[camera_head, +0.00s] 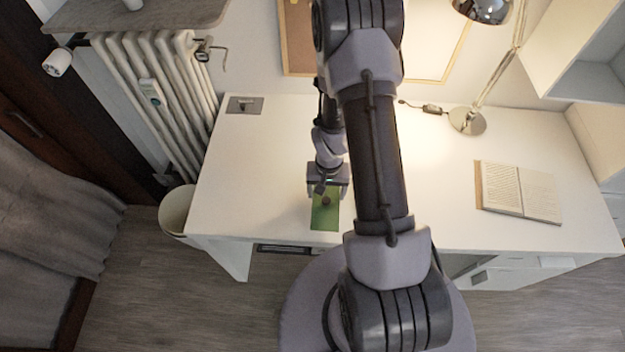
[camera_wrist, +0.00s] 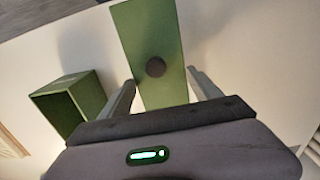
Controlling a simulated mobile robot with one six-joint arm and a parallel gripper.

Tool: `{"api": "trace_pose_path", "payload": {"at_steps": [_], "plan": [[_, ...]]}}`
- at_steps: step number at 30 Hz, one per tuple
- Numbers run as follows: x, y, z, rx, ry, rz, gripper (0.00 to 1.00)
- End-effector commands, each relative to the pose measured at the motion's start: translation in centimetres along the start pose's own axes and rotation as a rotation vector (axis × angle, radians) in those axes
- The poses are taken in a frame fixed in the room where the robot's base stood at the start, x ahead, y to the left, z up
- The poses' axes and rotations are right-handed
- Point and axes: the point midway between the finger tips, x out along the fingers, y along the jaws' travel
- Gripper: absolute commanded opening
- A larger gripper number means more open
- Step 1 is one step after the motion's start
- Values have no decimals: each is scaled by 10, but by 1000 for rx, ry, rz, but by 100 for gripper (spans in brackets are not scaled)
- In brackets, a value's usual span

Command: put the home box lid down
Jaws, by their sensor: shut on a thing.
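The home box lid (camera_head: 325,215) is a flat green rectangle with a dark round knob, over the front part of the white desk. It also shows in the wrist view (camera_wrist: 150,35), between the two fingers. A green open box (camera_wrist: 88,100) stands left of the lid in the wrist view. In the head view the box is not visible, probably behind my arm.
The white desk (camera_head: 260,180) is clear to the left of the lid. An open book (camera_head: 518,191) lies at the right, and a lamp (camera_head: 468,121) stands at the back. A small grey plate (camera_head: 244,105) is at the back left corner. A bin (camera_head: 177,212) stands beside the desk.

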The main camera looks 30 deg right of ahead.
Motion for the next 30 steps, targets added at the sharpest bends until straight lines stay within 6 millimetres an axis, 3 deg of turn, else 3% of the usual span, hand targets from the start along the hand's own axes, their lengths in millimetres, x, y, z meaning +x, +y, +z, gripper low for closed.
{"api": "trace_pose_path", "payload": {"at_steps": [3, 9, 16, 26, 27, 30], "plan": [[7, -22, -37, -2, 3, -1, 33], [10, -42, -72, -3, 1, 0, 33], [44, -44, -73, -1, -3, 1, 33], [47, -44, -73, -2, -1, 0, 33], [46, -44, -73, -2, -1, 0, 79], [46, -44, -73, -2, -1, 0, 95]]}}
